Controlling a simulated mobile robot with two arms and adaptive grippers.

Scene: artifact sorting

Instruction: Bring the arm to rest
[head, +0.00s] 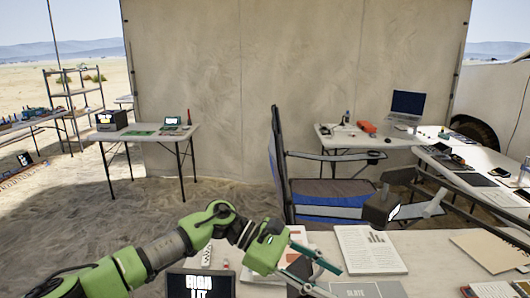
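My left arm, green and grey, comes in from the lower left and reaches over the near table (325,243). Its gripper (328,281) points to the lower right. Its two dark fingers are apart, with nothing visible held between them. The fingers are above or in front of papers; the exact height cannot be told.
Beside the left gripper are an open document (368,250), a tan folder (492,250) and a dark sign (200,284). A blue camp chair (335,198) stands behind the table. Farther back are a laptop table (335,129) and a left table (150,134).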

